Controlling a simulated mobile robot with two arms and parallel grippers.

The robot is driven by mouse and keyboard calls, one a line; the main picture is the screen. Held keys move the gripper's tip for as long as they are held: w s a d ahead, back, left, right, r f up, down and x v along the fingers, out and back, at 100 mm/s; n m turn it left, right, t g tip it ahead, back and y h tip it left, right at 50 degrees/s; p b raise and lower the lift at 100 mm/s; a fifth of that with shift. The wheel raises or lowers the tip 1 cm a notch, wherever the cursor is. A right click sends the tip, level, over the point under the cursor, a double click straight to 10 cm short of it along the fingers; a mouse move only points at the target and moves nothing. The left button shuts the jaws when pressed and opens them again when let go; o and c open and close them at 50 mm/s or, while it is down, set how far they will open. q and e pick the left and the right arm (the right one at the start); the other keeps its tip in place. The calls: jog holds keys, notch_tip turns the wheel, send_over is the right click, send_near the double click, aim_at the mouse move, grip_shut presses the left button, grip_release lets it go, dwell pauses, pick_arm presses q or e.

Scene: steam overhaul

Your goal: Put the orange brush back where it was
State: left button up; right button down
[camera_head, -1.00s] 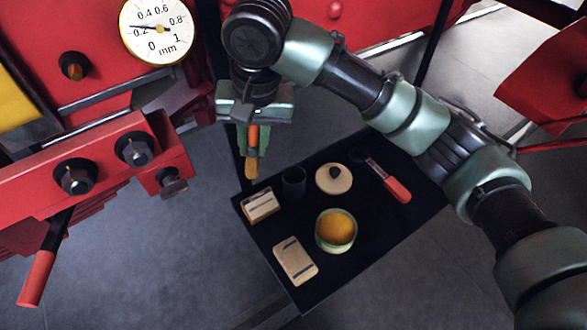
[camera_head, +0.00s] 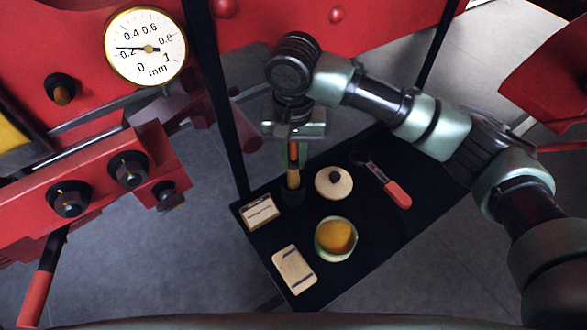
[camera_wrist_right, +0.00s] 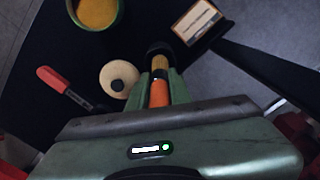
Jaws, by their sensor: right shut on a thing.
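My right gripper (camera_head: 297,154) is shut on the orange brush (camera_head: 293,164) and holds it upright, bristles down. The brush is over the small dark cup (camera_head: 292,194) on the black tray (camera_head: 378,239). In the right wrist view the orange handle (camera_wrist_right: 159,94) sits between the green fingers, and the yellowish bristles point at the cup (camera_wrist_right: 158,50). The bristle tip looks to be at or just inside the cup's mouth; I cannot tell how deep. My left gripper is not in view.
Around the cup are a round cream lid (camera_head: 333,183) with a dark knob, a red-handled tool (camera_head: 397,193), a bowl (camera_head: 322,248) of orange-yellow stuff and two pale blocks (camera_head: 262,213) (camera_head: 293,269). A dark post (camera_head: 226,130) rises left of the gripper. Red machinery with a dial gauge (camera_head: 146,48) stands left.

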aim_at(293, 174)
jog(key=shift+f, duration=0.8)
notch_tip(293, 174, down, 4)
jog(key=shift+r+p, duration=0.25)
jog(key=shift+p, duration=0.2)
jog(key=shift+f, duration=0.4)
jog(key=c, duration=1.3)
grip_release()
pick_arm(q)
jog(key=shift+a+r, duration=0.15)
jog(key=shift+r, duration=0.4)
pick_arm(e)
notch_tip(293, 174, up, 11)
jog(key=b, duration=0.2)
jog(key=shift+a+f+b, duration=0.1)
jog(key=shift+f+b, duration=0.1)
jog(key=shift+b, duration=0.2)
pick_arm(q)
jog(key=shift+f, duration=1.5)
pick_arm(e)
jog(key=shift+r, duration=0.75)
